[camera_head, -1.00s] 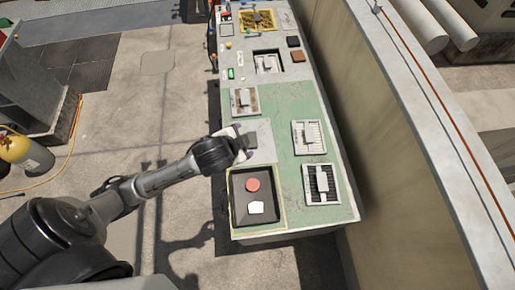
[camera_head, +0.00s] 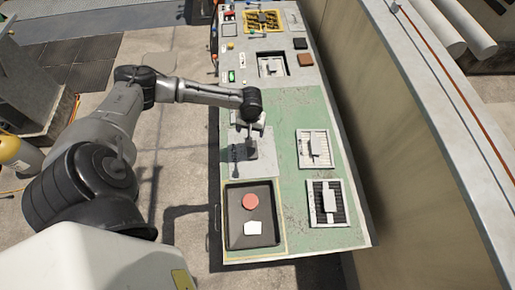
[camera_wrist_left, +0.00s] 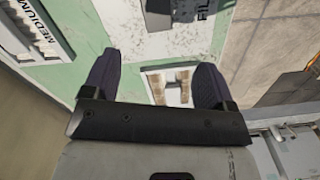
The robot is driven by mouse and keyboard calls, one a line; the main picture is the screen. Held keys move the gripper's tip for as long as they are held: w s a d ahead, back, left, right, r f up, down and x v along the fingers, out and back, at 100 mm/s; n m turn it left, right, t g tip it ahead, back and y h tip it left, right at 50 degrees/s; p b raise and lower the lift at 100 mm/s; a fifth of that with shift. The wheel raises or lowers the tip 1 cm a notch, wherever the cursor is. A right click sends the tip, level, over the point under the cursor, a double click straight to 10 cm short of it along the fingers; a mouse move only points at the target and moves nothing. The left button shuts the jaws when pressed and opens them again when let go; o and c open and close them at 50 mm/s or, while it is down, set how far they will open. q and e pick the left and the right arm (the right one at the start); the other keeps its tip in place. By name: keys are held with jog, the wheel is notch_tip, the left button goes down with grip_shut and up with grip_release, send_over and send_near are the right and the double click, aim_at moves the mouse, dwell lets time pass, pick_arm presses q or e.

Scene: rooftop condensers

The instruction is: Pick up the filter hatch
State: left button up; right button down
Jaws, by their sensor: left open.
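Several slotted hatches with raised handles lie on the green bench top. A hatch with brown slots (camera_wrist_left: 170,88) lies below my left gripper (camera_wrist_left: 154,84), partly hidden by it. My left gripper's two dark fingers are apart, one on each side of this hatch in the wrist view; I cannot tell whether they touch it. In the head view my left gripper (camera_head: 247,130) hangs over the bench's left side and covers most of that hatch. A pale-slotted hatch (camera_head: 315,148) and a black-slotted hatch (camera_head: 326,202) lie to its right. My right gripper is not in view.
A dark tray (camera_head: 237,228) with a red disc (camera_head: 250,201) and a white piece (camera_head: 253,228) is at the near end. A grey plate (camera_head: 266,160) lies between tray and gripper. Another hatch (camera_head: 271,66) sits in a far recess. A wall (camera_head: 400,120) runs along the right.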

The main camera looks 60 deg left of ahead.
pick_arm(q)
jog(key=n, duration=0.2)
jog(key=n+b, duration=0.2)
send_over(252, 149)
jog(key=f, duration=0.8)
jog(key=shift+w+a+f, duration=0.15)
jog(key=shift+w+f, duration=0.05)
jog(key=shift+f, duration=0.2)
jog(key=f, duration=0.4)
jog(key=shift+s+f, duration=0.2)
jog(key=shift+f+b, duration=0.3)
jog(key=shift+f, duration=0.1)
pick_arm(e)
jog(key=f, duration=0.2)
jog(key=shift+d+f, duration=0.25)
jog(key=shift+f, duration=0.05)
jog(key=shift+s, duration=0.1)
pick_arm(q)
jog(key=shift+c, duration=0.2)
jog(key=c, duration=1.2)
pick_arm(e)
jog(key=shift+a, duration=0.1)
